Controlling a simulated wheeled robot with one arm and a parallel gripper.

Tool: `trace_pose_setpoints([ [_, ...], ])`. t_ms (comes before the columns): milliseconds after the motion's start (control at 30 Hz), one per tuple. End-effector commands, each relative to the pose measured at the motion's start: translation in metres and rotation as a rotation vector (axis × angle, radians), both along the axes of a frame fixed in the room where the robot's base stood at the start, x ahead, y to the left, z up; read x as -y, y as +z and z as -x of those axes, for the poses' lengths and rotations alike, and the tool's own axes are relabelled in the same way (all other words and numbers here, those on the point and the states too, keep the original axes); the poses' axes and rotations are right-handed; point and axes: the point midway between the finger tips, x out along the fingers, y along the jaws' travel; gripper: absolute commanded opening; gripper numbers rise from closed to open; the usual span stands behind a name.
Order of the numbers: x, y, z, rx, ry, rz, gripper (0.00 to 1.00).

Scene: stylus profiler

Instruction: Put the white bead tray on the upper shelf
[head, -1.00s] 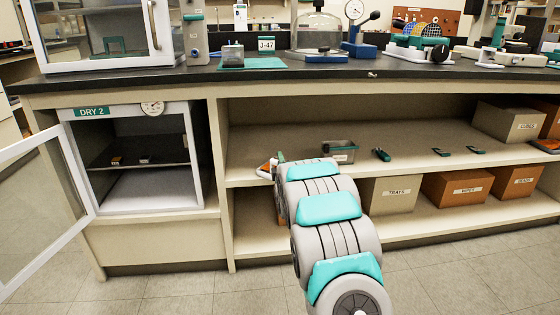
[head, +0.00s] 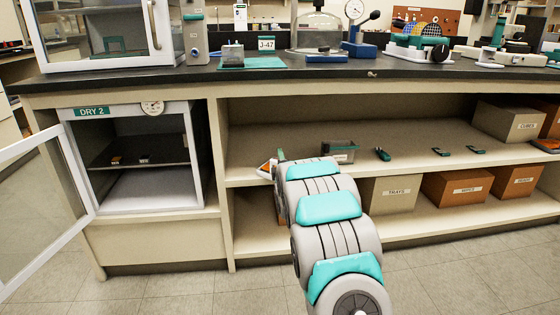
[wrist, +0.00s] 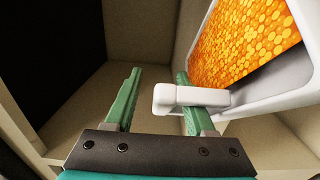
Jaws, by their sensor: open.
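The white bead tray (wrist: 232,62), filled with orange beads, takes up the right of the wrist view and looks tilted there. Its white tab (wrist: 190,97) reaches left across my right finger into the space between the fingers. My gripper (wrist: 158,78) is open, with its two green fingers apart and not closed on the tab. In the head view a small white and orange part of the tray (head: 265,169) shows left of my arm, at the front edge of the upper shelf (head: 250,150). My arm hides the rest, and whether the tray rests on the shelf is unclear.
Labelled boxes, including TRAYS (head: 392,194), fill the lower shelf. The DRY 2 cabinet (head: 145,185) stands open at left.

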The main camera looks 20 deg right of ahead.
Motion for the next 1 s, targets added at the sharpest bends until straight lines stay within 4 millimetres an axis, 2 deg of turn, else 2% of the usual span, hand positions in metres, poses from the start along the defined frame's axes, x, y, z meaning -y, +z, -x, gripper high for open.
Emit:
trace_pose_setpoints([
  [700,-0.028,-0.003,0.098,-0.005,0.000,0.000,0.55],
  [1000,-0.033,0.000,0.113,0.002,0.001,0.002,0.55],
])
